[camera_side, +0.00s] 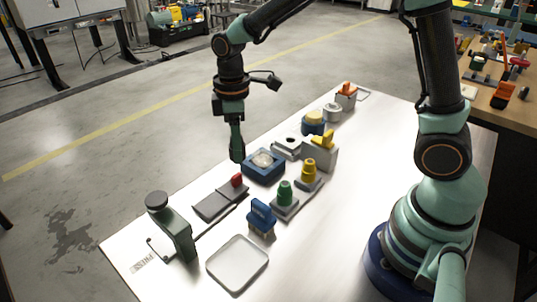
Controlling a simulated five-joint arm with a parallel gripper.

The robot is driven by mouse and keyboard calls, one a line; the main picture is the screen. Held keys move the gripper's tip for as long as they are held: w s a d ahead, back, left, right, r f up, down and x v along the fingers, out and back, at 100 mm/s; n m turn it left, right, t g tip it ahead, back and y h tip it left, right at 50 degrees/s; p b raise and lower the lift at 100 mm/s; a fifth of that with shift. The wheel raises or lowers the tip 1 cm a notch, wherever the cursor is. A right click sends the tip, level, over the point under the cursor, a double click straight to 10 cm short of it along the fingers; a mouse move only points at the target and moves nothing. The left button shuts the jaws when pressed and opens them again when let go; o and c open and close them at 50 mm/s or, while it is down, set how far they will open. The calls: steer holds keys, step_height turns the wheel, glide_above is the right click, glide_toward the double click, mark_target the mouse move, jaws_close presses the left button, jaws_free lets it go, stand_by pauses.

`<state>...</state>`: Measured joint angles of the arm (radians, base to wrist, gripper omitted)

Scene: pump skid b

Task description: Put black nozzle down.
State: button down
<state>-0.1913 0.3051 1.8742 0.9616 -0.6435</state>
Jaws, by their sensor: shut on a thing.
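My gripper (237,141) points straight down above the left edge of the pale table, beside the blue box with a clear round top (263,165). It is shut on a small dark piece, which looks like the black nozzle (237,156); the jaws hide much of it. The held piece appears clear of the table, though its exact height is hard to tell. A green nozzle-shaped piece (285,192) and a yellow one (309,170) stand upright on grey bases to the right of the gripper.
A shallow grey tray (238,283) lies empty at the front. A dark stand with a round knob (178,228), a flat grey piece with a red end (213,207) and a blue block (262,215) are nearby. Grey blocks, including one with a yellow lever (320,153), crowd behind.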

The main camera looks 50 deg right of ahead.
steer(key=s+a+r+n, duration=0.3)
steer(key=s+a+r, duration=0.35)
steer(key=a, duration=0.35)
steer(key=n, duration=0.2)
glide_above(237, 263)
step_height(237, 263, down, 18)
steer(key=shift+r, duration=0.2)
steer(key=shift+f+n, duration=0.1)
steer(key=shift+n, duration=0.2)
steer(key=shift+c, duration=2)
jaws_free()
